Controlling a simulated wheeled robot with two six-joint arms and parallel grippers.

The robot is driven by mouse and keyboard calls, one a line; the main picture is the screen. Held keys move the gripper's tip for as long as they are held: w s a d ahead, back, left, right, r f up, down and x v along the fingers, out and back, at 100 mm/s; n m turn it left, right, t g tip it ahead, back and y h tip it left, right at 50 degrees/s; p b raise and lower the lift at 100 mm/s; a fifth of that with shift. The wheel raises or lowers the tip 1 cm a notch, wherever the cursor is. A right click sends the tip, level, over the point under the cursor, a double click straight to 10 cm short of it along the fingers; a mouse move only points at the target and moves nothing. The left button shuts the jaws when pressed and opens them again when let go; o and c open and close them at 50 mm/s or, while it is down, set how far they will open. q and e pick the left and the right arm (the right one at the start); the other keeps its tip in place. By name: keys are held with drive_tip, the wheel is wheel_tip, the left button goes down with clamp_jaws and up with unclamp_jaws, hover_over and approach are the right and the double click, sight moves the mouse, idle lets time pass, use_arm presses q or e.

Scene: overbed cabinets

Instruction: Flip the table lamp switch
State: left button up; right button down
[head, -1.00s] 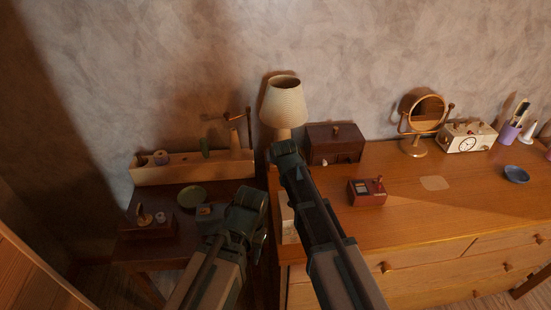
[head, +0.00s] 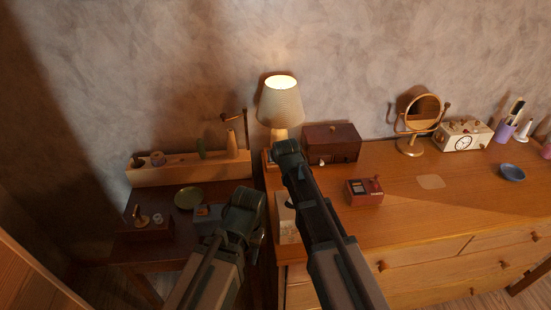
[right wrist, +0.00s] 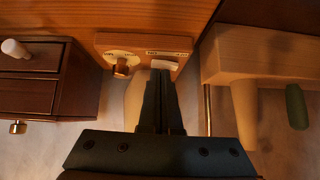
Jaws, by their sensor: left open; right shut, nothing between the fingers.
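The table lamp (head: 281,105) stands at the back left corner of the dresser, and its pale shade glows from inside. In the right wrist view its wooden base (right wrist: 105,42) carries a white switch (right wrist: 164,61) and a brass knob (right wrist: 123,68). My right gripper (right wrist: 161,74) is shut and empty, its fingertips right at the switch; I cannot tell if they touch it. In the head view my right arm hides most of the lamp base and the switch. My left gripper (head: 243,207) is open over the nightstand's right side, away from the lamp.
A dark drawer box (head: 333,143) stands right of the lamp, and a wooden rack (head: 188,172) left of it. A green plate (head: 188,198) lies on the nightstand.

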drive_tip(key=shift+r, duration=0.15)
drive_tip(key=shift+r+p, duration=0.6)
drive_tip(key=shift+p, duration=0.15)
drive_tip(key=r+p, duration=0.3)
drive_tip(key=shift+d+r, duration=0.1)
drive_tip(key=shift+d, duration=0.15)
drive_tip(key=p+v, duration=0.6)
drive_tip(key=v, duration=0.3)
drive_tip(key=shift+s+d, duration=0.25)
drive_tip(key=shift+s, duration=0.05)
drive_tip(key=shift+s+a+r+y+p, duration=0.2)
drive_tip(key=shift+a+y+p, duration=0.15)
drive_tip(key=shift+a, duration=0.35)
